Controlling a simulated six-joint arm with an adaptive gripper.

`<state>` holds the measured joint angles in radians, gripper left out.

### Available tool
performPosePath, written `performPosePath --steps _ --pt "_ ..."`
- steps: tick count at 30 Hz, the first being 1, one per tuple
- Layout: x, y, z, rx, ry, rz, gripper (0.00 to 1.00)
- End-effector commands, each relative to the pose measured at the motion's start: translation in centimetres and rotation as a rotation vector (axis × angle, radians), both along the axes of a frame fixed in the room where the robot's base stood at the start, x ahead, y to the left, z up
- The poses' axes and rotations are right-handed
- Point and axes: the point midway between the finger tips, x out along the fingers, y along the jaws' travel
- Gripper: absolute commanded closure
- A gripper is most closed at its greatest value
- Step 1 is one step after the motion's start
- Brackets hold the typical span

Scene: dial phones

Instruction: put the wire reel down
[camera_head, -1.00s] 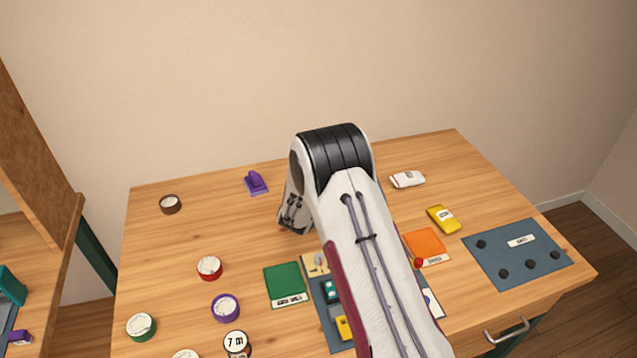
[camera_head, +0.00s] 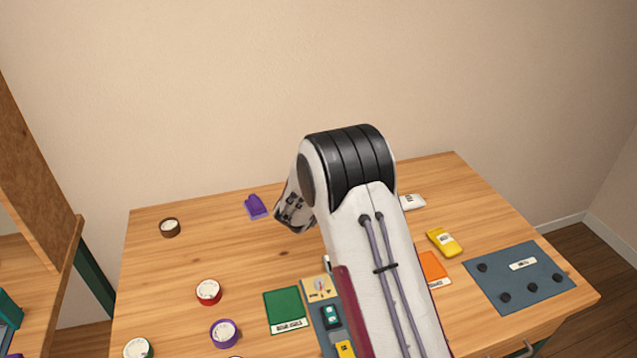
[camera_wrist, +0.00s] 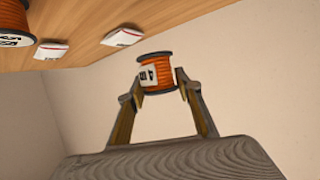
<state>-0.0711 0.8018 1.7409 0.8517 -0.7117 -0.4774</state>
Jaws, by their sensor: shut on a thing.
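An orange wire reel (camera_wrist: 163,72) with dark end discs and a white label is between the fingertips of my gripper (camera_wrist: 158,84) in the wrist view. My gripper is shut on it. The wooden tabletop and a pale wall show behind the reel, and I cannot tell its height above the table. In the head view my arm hides the gripper and the held reel.
A second orange reel (camera_wrist: 12,24) and two white packets (camera_wrist: 51,50) (camera_wrist: 123,37) show in the wrist view. On the table are a green card (camera_head: 285,306), a blue-grey mat (camera_head: 510,291), a yellow item (camera_head: 444,242) and several round tape rolls. The back left is fairly clear.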

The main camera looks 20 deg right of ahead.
Motion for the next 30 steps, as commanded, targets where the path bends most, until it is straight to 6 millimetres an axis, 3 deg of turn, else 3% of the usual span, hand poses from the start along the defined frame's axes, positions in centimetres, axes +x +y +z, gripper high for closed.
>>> performPosePath --steps 21,26,30 --pt "0.0 0.2 0.0 0.000 -0.001 0.003 0.89" --pt "0.2 1.7 -0.1 0.000 -0.001 0.022 0.89" --pt "0.3 4.4 -0.5 0.000 0.000 0.058 0.89"
